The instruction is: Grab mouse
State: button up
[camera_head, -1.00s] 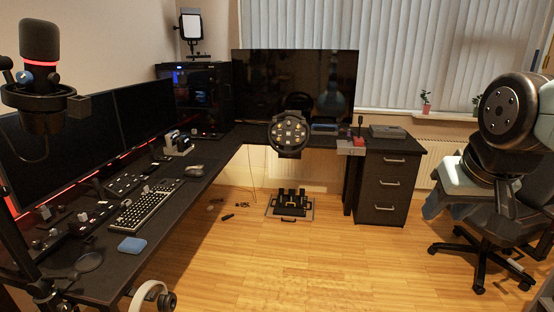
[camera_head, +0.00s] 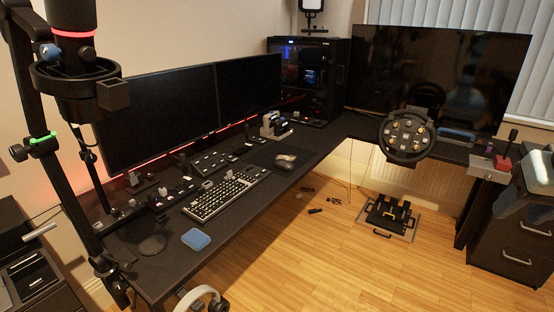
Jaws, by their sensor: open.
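The mouse (camera_head: 286,161) is a small grey shape on the dark desk, beyond the right end of the keyboard (camera_head: 226,193). It lies apart from the keyboard, with bare desk around it. My gripper is not in view, so its place relative to the mouse cannot be told.
A microphone (camera_head: 83,75) on a boom stands at the near left. Two monitors (camera_head: 160,115) line the desk's back. A blue pad (camera_head: 196,239) lies near the front edge, with headphones (camera_head: 201,300) below. A steering wheel (camera_head: 406,136) stands right. Wooden floor (camera_head: 330,260) lies open.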

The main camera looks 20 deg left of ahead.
aim_at(283, 164)
jog(key=u, duration=0.35)
jog(key=i, duration=1.7)
jog(key=u, duration=0.4)
